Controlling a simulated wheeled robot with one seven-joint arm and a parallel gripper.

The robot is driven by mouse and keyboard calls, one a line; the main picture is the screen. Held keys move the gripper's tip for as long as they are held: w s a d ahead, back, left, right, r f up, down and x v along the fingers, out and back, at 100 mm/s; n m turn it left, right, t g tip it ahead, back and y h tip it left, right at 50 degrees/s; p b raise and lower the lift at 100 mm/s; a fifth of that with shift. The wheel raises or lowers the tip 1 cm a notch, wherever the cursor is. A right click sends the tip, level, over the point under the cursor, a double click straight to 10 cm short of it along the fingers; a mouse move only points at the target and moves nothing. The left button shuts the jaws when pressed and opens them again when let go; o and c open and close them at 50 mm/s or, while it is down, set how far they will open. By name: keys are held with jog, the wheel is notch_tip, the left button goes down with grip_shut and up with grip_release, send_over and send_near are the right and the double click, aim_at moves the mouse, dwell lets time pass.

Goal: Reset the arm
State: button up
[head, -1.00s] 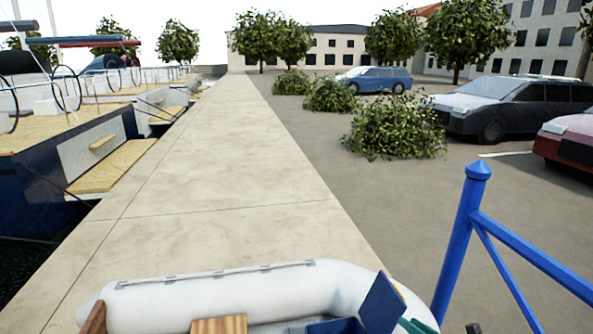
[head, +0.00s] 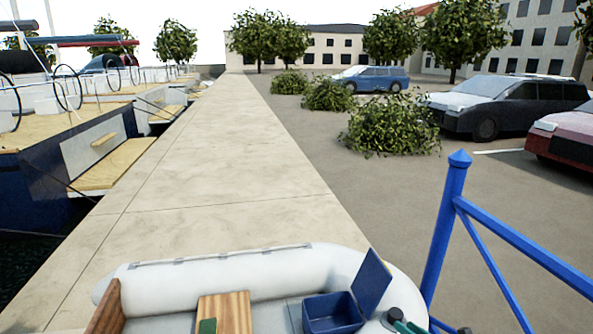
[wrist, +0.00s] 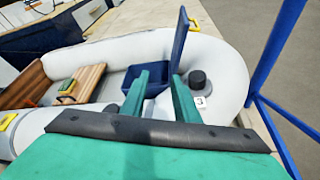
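My gripper (wrist: 164,82) shows in the wrist view as two green fingers standing apart, with nothing between them. It is over the white inflatable boat (wrist: 222,64), near the open blue box (wrist: 130,75). A black knob (wrist: 197,80) is just right of the fingers. In the head view, green parts (head: 408,327) that look like my gripper show at the bottom edge, beside the boat's right end. Most of my arm is out of view there.
The boat (head: 190,282) holds a blue box with a raised lid (head: 330,314) and a wooden board (head: 226,312). A blue railing (head: 448,220) stands close on the right. A pale stone quay (head: 215,160) stretches ahead, clear, with moored boats left and bushes and cars right.

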jog(key=s+a+f+n+g+h, duration=0.1)
jog(key=s+a+f+n+h, duration=0.1)
jog(key=s+a+f+n, duration=0.4)
jog(key=s+a+f+n+h, duration=0.1)
jog(key=s+f+n+h, duration=0.2)
jog(key=s+f, duration=0.55)
jog(key=s+a+f+n+g+h, duration=0.1)
jog(key=s+a+f+n+h, duration=0.1)
jog(key=s+a+f+n, duration=0.4)
jog(key=s+a+r+n+t, duration=0.1)
jog(key=s+a+r+n, duration=0.1)
jog(key=s+a+n, duration=0.5)
jog(key=s+a+r+n+t, duration=0.1)
jog(key=s+a+r+n, duration=0.2)
jog(key=s, duration=0.6)
jog(key=s+a+r+n+t+y, duration=0.2)
jog(key=s+a+r+n, duration=0.7)
jog(key=s+r+n, duration=0.1)
notch_tip(320, 180, up, 2)
jog(key=shift+s+r+n, duration=0.1)
jog(key=shift+s+n, duration=0.25)
jog(key=shift+n, duration=0.25)
